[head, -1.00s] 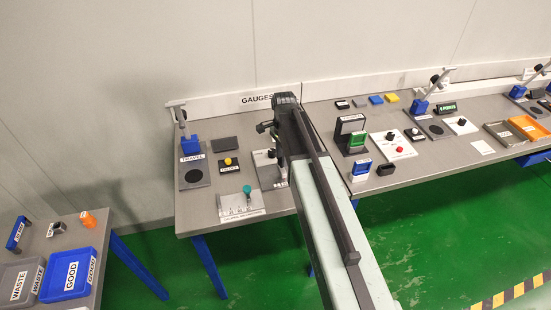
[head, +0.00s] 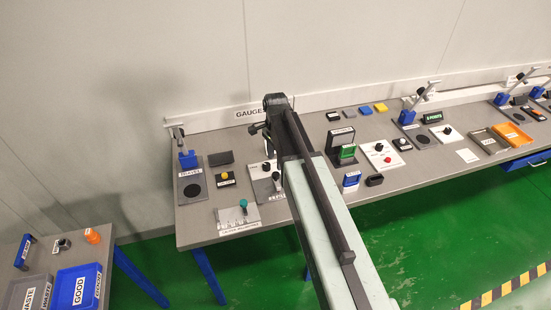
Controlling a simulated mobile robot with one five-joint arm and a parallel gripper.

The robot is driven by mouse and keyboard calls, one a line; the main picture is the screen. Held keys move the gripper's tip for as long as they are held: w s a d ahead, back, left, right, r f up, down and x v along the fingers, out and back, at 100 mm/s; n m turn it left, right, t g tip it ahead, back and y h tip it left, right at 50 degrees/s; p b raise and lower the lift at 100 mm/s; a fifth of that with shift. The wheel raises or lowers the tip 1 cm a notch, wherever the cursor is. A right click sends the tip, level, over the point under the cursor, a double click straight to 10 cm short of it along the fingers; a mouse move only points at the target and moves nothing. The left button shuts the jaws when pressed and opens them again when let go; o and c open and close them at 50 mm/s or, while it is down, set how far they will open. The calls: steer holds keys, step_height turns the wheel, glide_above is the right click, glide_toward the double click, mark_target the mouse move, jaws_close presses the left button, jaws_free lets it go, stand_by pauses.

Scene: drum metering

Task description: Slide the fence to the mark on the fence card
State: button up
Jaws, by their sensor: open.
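I cannot pick out the fence or the fence card for certain at this size. My gripper (head: 262,135) is at the far end of my arm, over the back middle of the left bench; it is small and partly hidden by the arm, and its jaws are open with nothing seen between them. Just below it is a plate with a black knob (head: 275,177), partly covered by my arm. Left of that, a light scale plate (head: 238,222) with a teal knob (head: 243,203) lies near the front edge. Their small print is unreadable.
The grey bench (head: 190,230) also holds a blue-clamped stand (head: 188,160) and a yellow-button box (head: 225,176). Right of my arm are a green-fronted block (head: 347,152) and a white panel (head: 382,154). A blue GOOD tray (head: 78,287) is at lower left.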

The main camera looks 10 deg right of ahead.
mark_target(276, 174)
steer(key=shift+r, duration=0.1)
steer(key=shift+w+d, duration=0.15)
steer(key=shift+d, duration=0.15)
step_height(276, 174, down, 8)
steer(key=b, duration=0.8)
steer(key=shift+r, duration=0.1)
steer(key=shift+c, duration=0.3)
jaws_close()
steer(key=shift+a, duration=0.1)
stand_by(0.4)
